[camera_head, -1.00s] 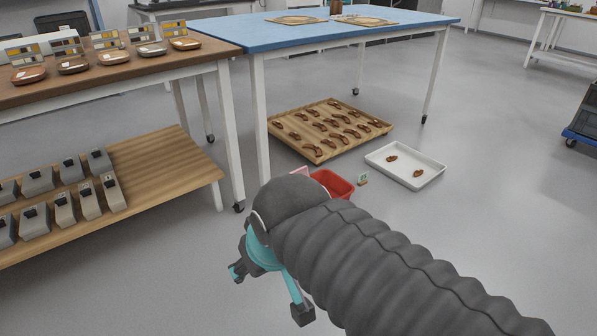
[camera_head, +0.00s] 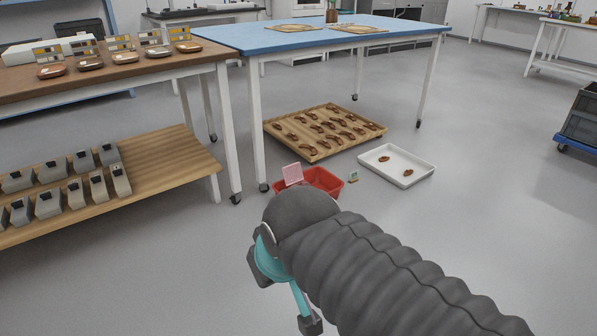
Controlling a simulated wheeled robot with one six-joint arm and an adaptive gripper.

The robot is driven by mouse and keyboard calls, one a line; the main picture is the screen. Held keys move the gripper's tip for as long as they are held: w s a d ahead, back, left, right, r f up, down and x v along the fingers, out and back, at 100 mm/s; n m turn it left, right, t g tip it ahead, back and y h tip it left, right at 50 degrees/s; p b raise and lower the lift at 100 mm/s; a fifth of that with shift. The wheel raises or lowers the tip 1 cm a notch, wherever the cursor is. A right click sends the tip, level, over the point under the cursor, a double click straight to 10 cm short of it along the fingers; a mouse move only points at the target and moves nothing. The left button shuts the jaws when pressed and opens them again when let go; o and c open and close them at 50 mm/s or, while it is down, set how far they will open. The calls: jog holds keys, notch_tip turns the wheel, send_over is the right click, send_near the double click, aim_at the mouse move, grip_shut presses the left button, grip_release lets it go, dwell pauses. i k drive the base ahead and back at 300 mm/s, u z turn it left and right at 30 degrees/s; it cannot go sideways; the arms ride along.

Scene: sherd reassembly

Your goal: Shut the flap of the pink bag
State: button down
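A small pink upright panel (camera_head: 292,174) shows at the left rim of a red bin (camera_head: 325,182) on the floor. It may be the flap of the pink bag; the rest of the bag is not visible. My arm hides the near part of the bin. My gripper (camera_head: 284,298) is nearer to the camera, below the bin in the picture. Its two dark fingertips are spread apart, and I see nothing between them.
A small card (camera_head: 353,176) stands right of the bin. A white tray (camera_head: 420,176) holds two brown sherds. A wooden tray (camera_head: 313,157) holds several more. The blue table's (camera_head: 270,39) leg stands just behind the bin.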

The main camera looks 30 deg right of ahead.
aim_at(292, 174)
jog(key=k, duration=0.75)
jog(key=z, duration=0.9)
jog(key=i, duration=0.7)
jog(key=z, duration=0.5)
jog(key=i, duration=0.8)
jog(key=u, duration=0.85)
jog(key=i, duration=0.6)
jog(key=u, duration=0.65)
